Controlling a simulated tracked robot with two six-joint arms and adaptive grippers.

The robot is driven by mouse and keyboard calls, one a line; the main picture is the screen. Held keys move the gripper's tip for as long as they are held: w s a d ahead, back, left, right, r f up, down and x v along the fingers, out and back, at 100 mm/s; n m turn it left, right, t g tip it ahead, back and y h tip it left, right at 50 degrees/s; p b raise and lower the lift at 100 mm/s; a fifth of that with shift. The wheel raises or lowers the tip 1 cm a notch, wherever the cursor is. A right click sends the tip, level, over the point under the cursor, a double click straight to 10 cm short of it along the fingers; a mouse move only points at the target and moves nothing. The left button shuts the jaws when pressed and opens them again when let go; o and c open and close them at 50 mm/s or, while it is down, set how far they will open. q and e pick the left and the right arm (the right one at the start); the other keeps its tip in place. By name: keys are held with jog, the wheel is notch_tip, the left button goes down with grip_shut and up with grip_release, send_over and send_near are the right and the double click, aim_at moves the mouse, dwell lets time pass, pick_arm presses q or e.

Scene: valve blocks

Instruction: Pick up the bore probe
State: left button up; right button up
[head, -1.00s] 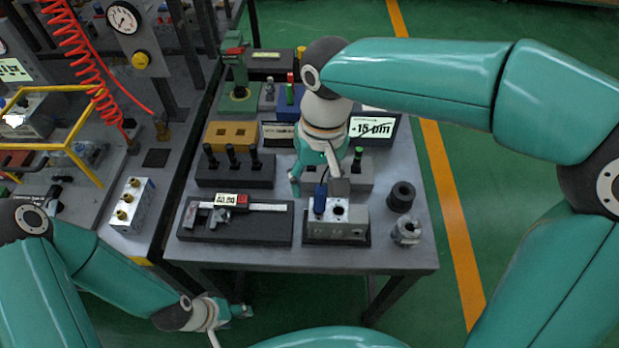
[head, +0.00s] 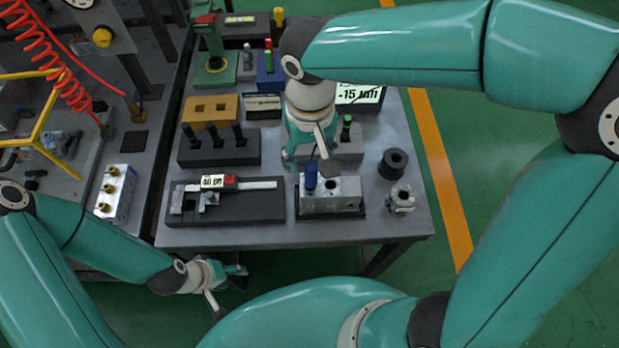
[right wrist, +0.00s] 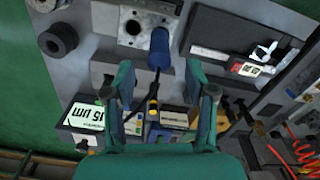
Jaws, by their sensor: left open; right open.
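The bore probe (head: 311,175) is a blue handle standing upright in a bore of the grey metal valve block (head: 345,205). In the right wrist view the probe (right wrist: 161,44) shows at top centre, with a dark cable running from its end down between my fingers. My right gripper (head: 309,155) is open just behind the probe in the head view. In the right wrist view the right gripper's fingers (right wrist: 158,80) are spread either side of the cable, with the handle slightly beyond the tips. My left gripper (head: 228,283) is open and empty, low in front of the table.
A caliper on a dark tray (head: 250,211) lies left of the block. Black plugs in a holder (head: 219,148) and a readout (head: 360,93) are behind. A bench with a red coiled hose (head: 50,60) is at left.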

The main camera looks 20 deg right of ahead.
aim_at(311, 184)
jog(key=shift+s+f+p, duration=0.15)
jog(key=shift+f+p, duration=0.05)
jog(key=shift+f, duration=1.2)
jog(key=shift+s+f+p, duration=0.1)
jog(key=shift+f+p, duration=0.05)
jog(key=shift+f, duration=1.2)
grip_shut()
